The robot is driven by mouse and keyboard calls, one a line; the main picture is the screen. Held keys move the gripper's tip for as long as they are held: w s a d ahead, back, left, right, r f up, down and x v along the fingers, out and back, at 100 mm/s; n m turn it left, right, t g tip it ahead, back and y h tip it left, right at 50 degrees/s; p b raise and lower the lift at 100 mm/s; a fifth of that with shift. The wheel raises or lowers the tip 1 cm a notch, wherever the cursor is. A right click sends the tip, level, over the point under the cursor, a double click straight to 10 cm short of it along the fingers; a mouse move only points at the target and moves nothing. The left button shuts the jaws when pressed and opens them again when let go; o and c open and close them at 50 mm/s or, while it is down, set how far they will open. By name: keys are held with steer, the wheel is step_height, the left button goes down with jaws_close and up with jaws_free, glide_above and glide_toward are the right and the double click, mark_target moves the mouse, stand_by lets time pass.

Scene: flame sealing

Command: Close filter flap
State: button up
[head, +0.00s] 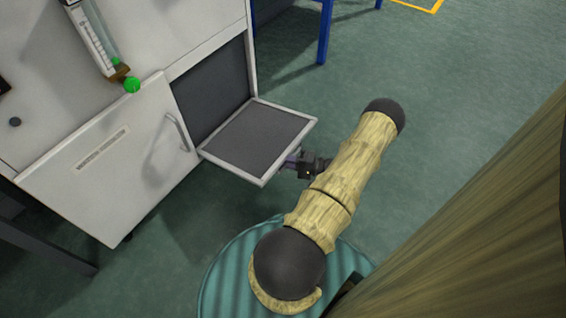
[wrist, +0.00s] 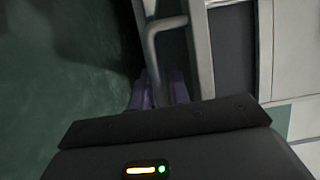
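The filter flap (head: 258,137) is a light-framed panel with a dark inner face. It hangs open, folded out from the dark opening (head: 215,88) in the pale cabinet. In the wrist view its pale frame (wrist: 201,50) runs upright, with a grey bar handle (wrist: 152,52) beside it. My gripper (head: 292,158) is at the flap's outer right edge, its fingertips partly hidden behind the flap. In the wrist view the purple fingers of my gripper (wrist: 162,90) are around the lower end of the handle. Whether they press on it is not clear.
Left of the flap is a cabinet door (head: 105,160) with its own handle (head: 177,132). A flow gauge (head: 95,40) with a green knob (head: 132,85) is above it. A blue leg (head: 325,32) stands behind. The green floor right of the flap is free.

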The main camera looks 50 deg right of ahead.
steer(key=shift+c, duration=0.2)
jaws_close()
steer(key=shift+r, duration=0.15)
